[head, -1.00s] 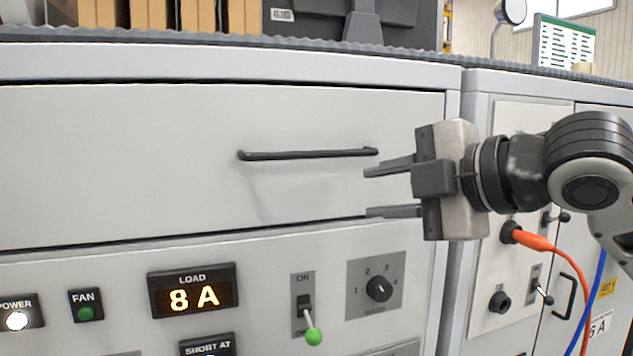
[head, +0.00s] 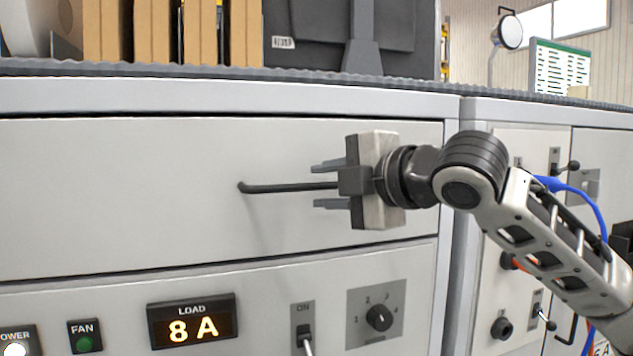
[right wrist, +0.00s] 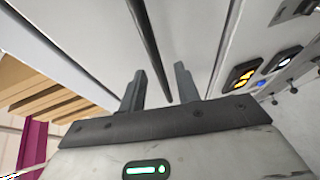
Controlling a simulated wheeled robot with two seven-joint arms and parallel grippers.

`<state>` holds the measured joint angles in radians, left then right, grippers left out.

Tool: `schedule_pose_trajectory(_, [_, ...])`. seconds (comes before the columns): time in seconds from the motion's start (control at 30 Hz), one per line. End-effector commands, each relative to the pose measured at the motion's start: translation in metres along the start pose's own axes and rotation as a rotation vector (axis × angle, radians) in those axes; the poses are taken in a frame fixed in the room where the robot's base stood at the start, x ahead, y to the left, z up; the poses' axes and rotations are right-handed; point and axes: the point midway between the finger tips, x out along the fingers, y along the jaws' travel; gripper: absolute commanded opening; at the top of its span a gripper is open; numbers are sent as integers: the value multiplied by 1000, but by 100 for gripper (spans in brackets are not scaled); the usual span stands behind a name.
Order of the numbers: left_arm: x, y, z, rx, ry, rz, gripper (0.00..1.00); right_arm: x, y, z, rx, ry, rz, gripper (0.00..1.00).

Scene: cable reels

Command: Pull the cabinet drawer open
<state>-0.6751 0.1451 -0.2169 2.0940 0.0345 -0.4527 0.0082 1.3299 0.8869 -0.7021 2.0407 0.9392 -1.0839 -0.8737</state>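The drawer (head: 130,200) is a wide pale grey front in the cabinet, and it looks shut. Its dark bar handle (head: 275,187) runs level across it; the right end is hidden behind my right gripper. My right gripper (head: 325,184) is open in front of the handle, one finger above the bar and one below. In the right wrist view the handle (right wrist: 150,50) reaches down between the two open fingers (right wrist: 157,85). I cannot tell how deep the bar sits between them, and neither finger clearly touches it. My left gripper is not in view.
Below the drawer are a load display (head: 192,318), a rotary knob (head: 379,317) and a toggle switch (head: 305,335). A second cabinet with sockets and cables stands at the right. Cardboard folders (head: 160,30) and a monitor (head: 350,25) stand on top.

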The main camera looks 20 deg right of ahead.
Motion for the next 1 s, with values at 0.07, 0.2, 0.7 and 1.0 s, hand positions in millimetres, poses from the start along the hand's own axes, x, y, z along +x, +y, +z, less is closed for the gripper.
schedule_pose_trajectory(0.07, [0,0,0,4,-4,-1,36,12,0,0,2,1,-3,32])
schedule_pose_trajectory(0.2, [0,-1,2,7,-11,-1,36,23,0,0,1,1,-1,32])
schedule_pose_trajectory(0.7, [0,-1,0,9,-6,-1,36,27,0,0,0,0,-1,0])
schedule_pose_trajectory(1.0, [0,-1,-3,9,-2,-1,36,25,0,2,1,-3,-2,0])
